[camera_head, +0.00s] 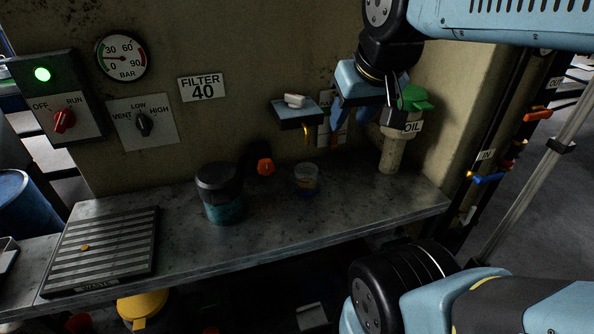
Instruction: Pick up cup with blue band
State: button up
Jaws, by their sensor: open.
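A small pale cup (306,179) with a dark bluish band stands upright on the grey bench, right of the middle; its detail is too small to read fully. My gripper (353,118) is above and to the right of the cup, in front of the back wall. The grey bench (270,235) carries the cup.
A teal jar with a black lid (221,205) stands left of the cup. A small wall shelf (297,113) and an oil pipe with green cap (392,150) flank my gripper. A slatted tray (103,268) lies left. The bench front is clear.

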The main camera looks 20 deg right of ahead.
aim_at(306, 173)
jog(key=u, duration=0.8)
jog(key=k, duration=1.15)
jog(key=z, duration=1.25)
jog(key=i, duration=1)
